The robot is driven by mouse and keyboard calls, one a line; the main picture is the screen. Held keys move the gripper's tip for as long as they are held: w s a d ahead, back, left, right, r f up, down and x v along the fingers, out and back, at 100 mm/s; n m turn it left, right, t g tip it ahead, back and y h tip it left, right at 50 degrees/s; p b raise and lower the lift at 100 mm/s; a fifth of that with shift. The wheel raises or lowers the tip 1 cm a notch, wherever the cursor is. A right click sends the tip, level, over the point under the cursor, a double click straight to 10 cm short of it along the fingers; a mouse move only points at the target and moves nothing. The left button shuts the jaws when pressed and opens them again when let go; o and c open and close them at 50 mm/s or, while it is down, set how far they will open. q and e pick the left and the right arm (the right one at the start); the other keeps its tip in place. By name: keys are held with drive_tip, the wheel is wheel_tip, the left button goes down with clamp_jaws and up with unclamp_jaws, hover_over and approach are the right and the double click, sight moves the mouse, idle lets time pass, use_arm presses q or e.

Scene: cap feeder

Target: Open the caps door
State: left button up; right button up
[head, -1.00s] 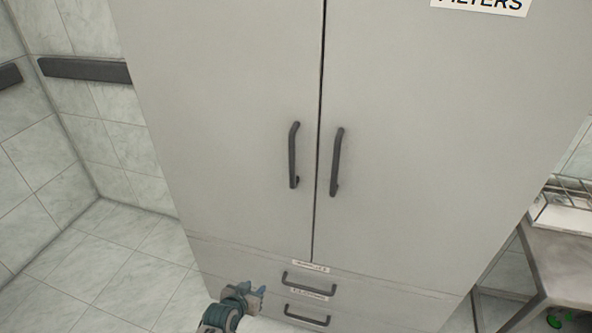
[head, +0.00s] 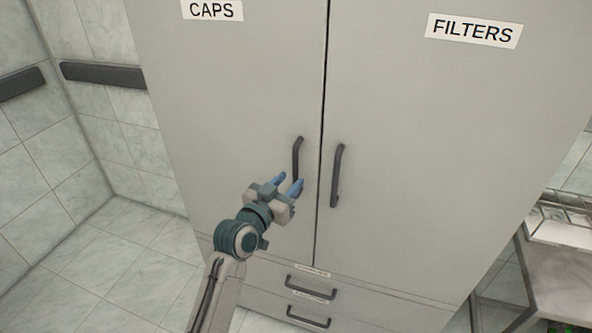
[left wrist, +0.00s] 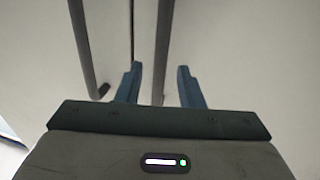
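The caps door (head: 225,95) is the left door of a tall grey cabinet, with a CAPS label (head: 212,10) near the top of the picture. It stands shut, with a thin dark seam beside the right door. Its dark upright handle (head: 297,155) is near the seam. My left gripper (head: 288,183) is open, its blue fingers at the handle's lower end and partly covering it. In the left wrist view a dark handle bar (left wrist: 161,45) runs between the two spread fingers; I cannot tell whether they touch it. My right gripper is not in view.
The right door (head: 430,130) carries a FILTERS label (head: 473,31) and its own handle (head: 338,175) close by. Two drawers with handles (head: 311,287) lie below. A metal table (head: 560,270) stands at the right. Open floor (head: 110,260) lies at the left.

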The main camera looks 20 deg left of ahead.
sight(294, 176)
use_arm(q)
drive_tip(key=shift+p+x, duration=0.4)
drive_tip(key=shift+x, duration=1.7)
clamp_jaws()
